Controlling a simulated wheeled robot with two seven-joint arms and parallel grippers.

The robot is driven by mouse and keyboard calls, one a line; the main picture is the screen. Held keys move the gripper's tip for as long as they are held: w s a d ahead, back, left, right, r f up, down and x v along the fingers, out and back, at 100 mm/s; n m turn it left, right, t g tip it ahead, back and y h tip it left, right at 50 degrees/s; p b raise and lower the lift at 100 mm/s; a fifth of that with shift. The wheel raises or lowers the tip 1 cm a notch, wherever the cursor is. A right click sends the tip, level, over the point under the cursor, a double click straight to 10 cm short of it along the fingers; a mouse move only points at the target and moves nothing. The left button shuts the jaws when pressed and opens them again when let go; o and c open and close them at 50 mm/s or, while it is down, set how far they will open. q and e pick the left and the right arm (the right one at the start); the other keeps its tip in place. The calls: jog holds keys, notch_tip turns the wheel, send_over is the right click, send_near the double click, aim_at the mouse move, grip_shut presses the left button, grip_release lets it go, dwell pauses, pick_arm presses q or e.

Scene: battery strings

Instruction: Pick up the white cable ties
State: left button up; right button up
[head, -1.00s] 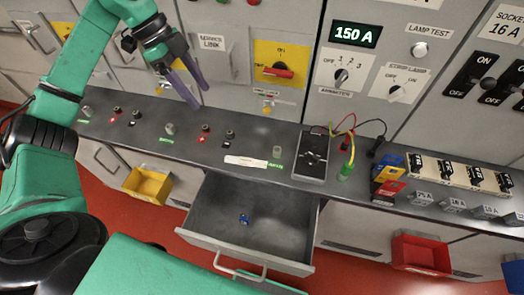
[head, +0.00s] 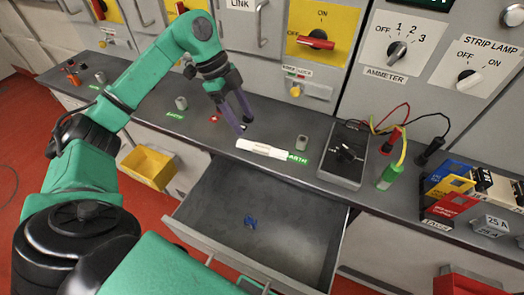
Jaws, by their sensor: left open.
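The white cable ties (head: 264,149) lie as a thin pale bundle on the grey bench ledge, just behind the open drawer. My left gripper (head: 241,117) is open and empty. Its dark purple fingers point down just above and behind the left end of the ties, and I see no grip on them. A gap between fingertips and ties is hard to judge. My right gripper is not in view.
The open drawer (head: 190,225) juts out below the ties, with a small blue item (head: 251,222) inside. A grey meter (head: 343,155) with leads and a green-labelled grey knob (head: 302,143) stand to the right. A yellow bin (head: 150,166) hangs lower left.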

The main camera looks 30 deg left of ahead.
aim_at(258, 146)
pick_arm(q)
jog(key=p+x, duration=0.2)
jog(key=x, duration=0.6)
jog(key=shift+w+f, duration=0.2)
jog(key=shift+f, duration=0.15)
jog(key=shift+d+f, duration=0.1)
jog(key=shift+f, duration=0.15)
grip_shut()
